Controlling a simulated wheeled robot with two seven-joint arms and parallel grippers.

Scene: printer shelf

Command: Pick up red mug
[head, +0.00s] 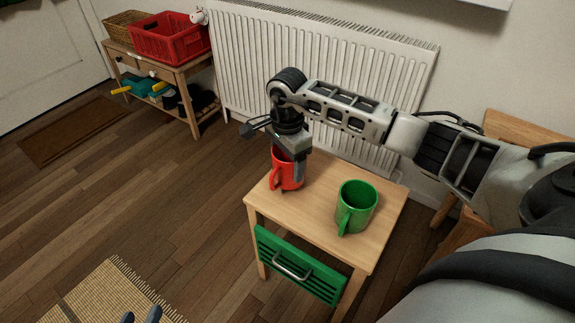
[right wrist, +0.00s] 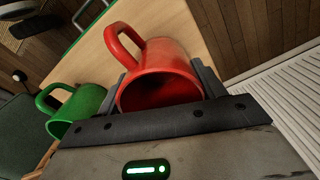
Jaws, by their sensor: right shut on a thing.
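The red mug (head: 287,174) is upright at the back left of the small wooden table (head: 318,217), its handle toward the front left. My right gripper (head: 289,166) comes down from above and is shut on the red mug. In the right wrist view the red mug (right wrist: 160,75) sits between the fingers (right wrist: 163,82), its handle free on the left. I cannot tell whether its base touches the table. A green mug (head: 357,207) stands to the right on the same table. Tips of my left gripper (head: 140,315) show at the bottom edge, apart and empty.
The table has a green drawer front (head: 298,264) with a metal handle. A white radiator (head: 315,75) stands close behind it. A shelf with a red crate (head: 170,38) is at the back left. A woven mat (head: 112,295) lies on the open floor.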

